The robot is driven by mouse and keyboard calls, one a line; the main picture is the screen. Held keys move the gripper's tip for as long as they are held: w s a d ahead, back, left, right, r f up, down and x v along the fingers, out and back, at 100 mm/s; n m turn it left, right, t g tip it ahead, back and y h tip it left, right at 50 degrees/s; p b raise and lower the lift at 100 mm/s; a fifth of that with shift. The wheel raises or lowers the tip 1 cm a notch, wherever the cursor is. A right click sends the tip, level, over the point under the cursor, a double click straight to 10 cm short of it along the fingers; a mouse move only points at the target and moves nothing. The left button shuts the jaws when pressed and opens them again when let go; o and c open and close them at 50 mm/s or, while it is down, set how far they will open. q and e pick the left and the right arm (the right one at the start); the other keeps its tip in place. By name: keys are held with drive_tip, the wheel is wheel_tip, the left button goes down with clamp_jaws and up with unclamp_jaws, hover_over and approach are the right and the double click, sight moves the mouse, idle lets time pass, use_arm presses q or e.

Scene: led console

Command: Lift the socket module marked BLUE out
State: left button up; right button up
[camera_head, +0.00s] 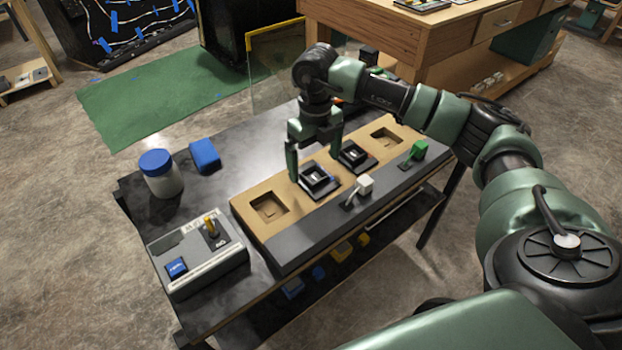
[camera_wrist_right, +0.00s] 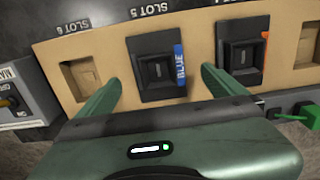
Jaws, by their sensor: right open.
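The socket module marked BLUE (camera_wrist_right: 155,68) is a black square block with a blue label, seated in the tan panel at the slot marked 5. In the head view the same module (camera_head: 318,180) is in the middle of the console. My right gripper (camera_head: 312,165) is over it with its green fingers apart. I cannot tell the exact finger height. My left gripper is not in view.
A second black module (camera_head: 355,155) with an orange label sits to the right. An empty recess (camera_head: 268,207) is to the left. A white plug (camera_head: 363,186) and a green plug (camera_head: 416,152) stand on the front strip. A grey control box (camera_head: 197,255), a jar (camera_head: 161,175) and a blue block (camera_head: 205,155) are at left.

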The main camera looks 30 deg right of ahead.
sight(314, 177)
wheel_tip(314, 177, down, 2)
drive_tip(key=shift+a+f, duration=0.1)
drive_tip(key=shift+f, duration=0.15)
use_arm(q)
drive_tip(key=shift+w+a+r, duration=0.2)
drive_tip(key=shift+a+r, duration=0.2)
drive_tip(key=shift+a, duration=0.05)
use_arm(e)
drive_tip(key=shift+f, duration=0.4)
drive_tip(key=shift+c, duration=0.4)
drive_tip(key=shift+w, duration=0.1)
drive_tip(key=c, duration=1.4)
drive_tip(key=shift+r, duration=0.1)
